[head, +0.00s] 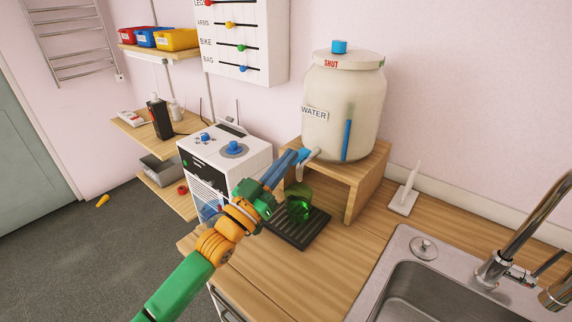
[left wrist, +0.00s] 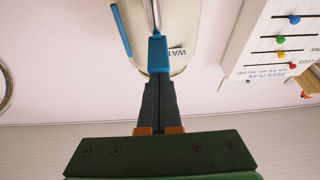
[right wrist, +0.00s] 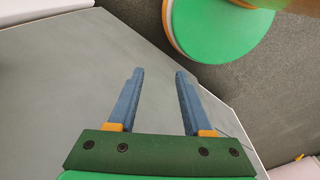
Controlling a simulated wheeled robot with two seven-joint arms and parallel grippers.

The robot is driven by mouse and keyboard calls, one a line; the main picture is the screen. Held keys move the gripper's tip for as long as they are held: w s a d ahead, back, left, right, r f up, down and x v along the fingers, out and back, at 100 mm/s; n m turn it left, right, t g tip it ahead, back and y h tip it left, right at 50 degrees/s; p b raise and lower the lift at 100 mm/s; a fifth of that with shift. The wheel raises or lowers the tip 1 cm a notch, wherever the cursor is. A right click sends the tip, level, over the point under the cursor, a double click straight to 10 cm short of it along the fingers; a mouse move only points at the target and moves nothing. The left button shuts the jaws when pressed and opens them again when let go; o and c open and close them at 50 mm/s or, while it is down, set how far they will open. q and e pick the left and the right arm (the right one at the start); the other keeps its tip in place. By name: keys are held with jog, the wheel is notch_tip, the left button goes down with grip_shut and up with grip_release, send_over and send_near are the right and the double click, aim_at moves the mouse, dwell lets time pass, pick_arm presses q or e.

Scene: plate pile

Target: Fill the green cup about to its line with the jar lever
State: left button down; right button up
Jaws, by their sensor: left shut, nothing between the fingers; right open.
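The white water jar (head: 343,105) stands on a wooden stand, with a blue level strip (head: 347,140) on its front. Its tap has a blue lever (head: 304,154), also seen in the left wrist view (left wrist: 158,54). My left gripper (head: 293,156) is shut and empty, its tips right at the lever; I cannot tell whether they press on it. The translucent green cup (head: 299,204) stands upright on the black drip tray (head: 290,234), below the tap. Its line and water level cannot be made out. My right gripper (right wrist: 160,73) is open and empty, away from the jar.
The wooden stand (head: 359,185) holds the jar above the counter (head: 345,255). A white machine (head: 225,160) with blue knobs is left of the tray. A sink (head: 430,290) with a faucet is at the lower right. A white brush holder (head: 403,200) stands right of the stand.

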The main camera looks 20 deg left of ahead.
pick_arm(q)
notch_tip(320, 180, down, 2)
jog(key=t+b, duration=0.1)
jog(key=b, duration=0.3)
jog(key=t+h+b, duration=0.1)
jog(key=b, duration=0.2)
jog(key=shift+s+f+t+b, duration=0.15)
jog(key=shift+f+t+b, duration=0.05)
jog(key=shift+t+b, duration=0.2)
pick_arm(e)
notch_tip(320, 180, down, 9)
jog(key=shift+f, duration=0.2)
